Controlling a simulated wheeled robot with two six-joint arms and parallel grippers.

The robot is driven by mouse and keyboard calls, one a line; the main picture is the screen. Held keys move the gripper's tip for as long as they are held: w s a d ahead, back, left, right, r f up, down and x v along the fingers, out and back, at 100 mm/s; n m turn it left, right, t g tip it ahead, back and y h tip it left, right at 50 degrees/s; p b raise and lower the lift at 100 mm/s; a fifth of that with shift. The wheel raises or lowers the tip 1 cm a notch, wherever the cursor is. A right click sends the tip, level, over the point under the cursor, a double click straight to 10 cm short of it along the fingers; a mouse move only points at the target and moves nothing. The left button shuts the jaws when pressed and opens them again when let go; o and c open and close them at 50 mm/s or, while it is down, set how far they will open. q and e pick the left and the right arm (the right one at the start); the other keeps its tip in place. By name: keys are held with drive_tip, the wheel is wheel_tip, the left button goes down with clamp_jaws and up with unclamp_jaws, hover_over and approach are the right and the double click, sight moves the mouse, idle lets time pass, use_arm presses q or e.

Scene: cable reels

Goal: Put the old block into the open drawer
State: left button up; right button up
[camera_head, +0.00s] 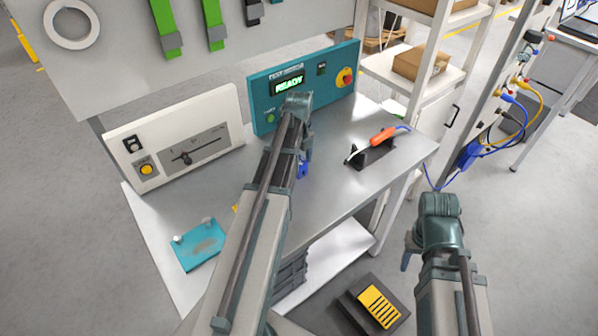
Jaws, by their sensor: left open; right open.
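My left gripper (303,168) points down over the metal workbench (345,195), largely hidden behind my own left arm. It is open, and I cannot see anything between its fingers. My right gripper (408,255) is open and empty, off the bench's right side. I cannot tell for sure which thing is the old block. A yellow slotted piece (378,306) lies in a dark open tray (350,310) low at the bottom; I cannot tell whether this tray is the drawer. A small yellow bit (236,208) shows beside my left arm, mostly hidden.
A teal READY panel (262,88) and a white slider panel (215,115) stand along the bench's back. An orange-handled tool (383,135) rests on a black holder at right. A teal plate with pegs (200,245) lies at left. Dark stacked units (291,275) stand below.

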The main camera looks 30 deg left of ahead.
use_arm(q)
wheel_tip(320, 180, down, 2)
drive_tip(key=shift+f+b, duration=0.2)
drive_tip(key=shift+b, duration=0.45)
drive_tip(key=shift+r, duration=0.1)
clamp_jaws()
